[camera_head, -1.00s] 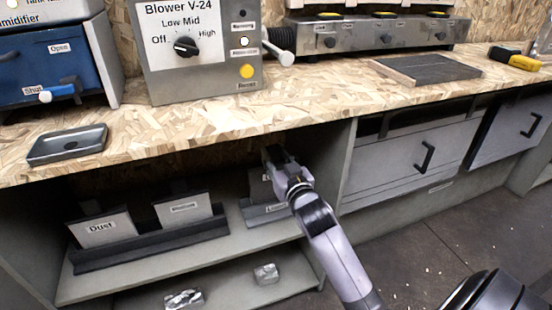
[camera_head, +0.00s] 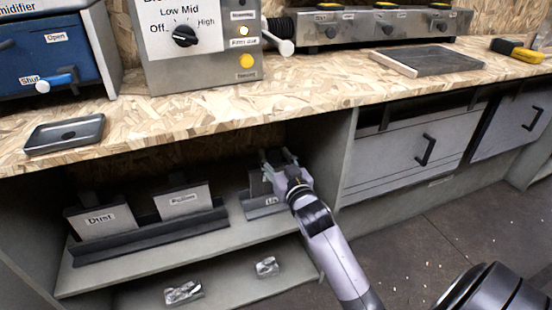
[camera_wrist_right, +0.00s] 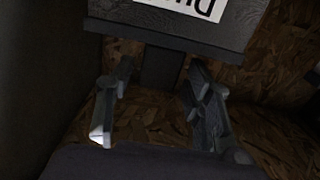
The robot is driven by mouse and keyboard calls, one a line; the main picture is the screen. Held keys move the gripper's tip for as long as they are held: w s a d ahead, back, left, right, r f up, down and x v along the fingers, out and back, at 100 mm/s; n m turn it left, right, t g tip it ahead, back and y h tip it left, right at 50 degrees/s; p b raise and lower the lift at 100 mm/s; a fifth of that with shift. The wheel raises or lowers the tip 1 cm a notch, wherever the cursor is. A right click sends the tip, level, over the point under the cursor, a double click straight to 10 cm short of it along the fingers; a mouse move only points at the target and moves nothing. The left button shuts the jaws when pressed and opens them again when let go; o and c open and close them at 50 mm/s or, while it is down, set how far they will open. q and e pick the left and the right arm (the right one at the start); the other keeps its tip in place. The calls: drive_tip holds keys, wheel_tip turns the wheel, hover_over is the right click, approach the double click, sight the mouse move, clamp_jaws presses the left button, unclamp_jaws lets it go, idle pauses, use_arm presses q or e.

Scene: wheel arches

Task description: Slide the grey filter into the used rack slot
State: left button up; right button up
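A grey filter plate (camera_head: 258,182) stands in a small dark rack (camera_head: 263,207) on the upper shelf under the bench. The rack's front label is partly covered by my arm, so I cannot read it fully. My right gripper (camera_head: 279,158) is at the top of this plate. In the right wrist view the fingers (camera_wrist_right: 157,105) are apart, with a dark tab (camera_wrist_right: 162,70) of the plate between and just beyond their tips. The plate (camera_wrist_right: 240,12) carries a partly visible, inverted white label. My left gripper is not in view.
A longer rack (camera_head: 150,238) to the left holds a plate labelled Dust (camera_head: 100,222) and another labelled plate (camera_head: 183,201). The benchtop (camera_head: 225,110) overhangs the shelf. A grey side wall (camera_head: 338,165) stands close right of my gripper. Crumpled silvery pieces (camera_head: 184,292) lie on the lower shelf.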

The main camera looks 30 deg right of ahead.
drive_tip(key=shift+o, duration=0.6)
drive_tip(key=shift+s, duration=0.1)
drive_tip(key=shift+s+a+f, duration=0.1)
drive_tip(key=shift+s, duration=0.25)
drive_tip(key=v, duration=2)
drive_tip(key=shift+p, duration=0.3)
drive_tip(key=shift+a, duration=0.15)
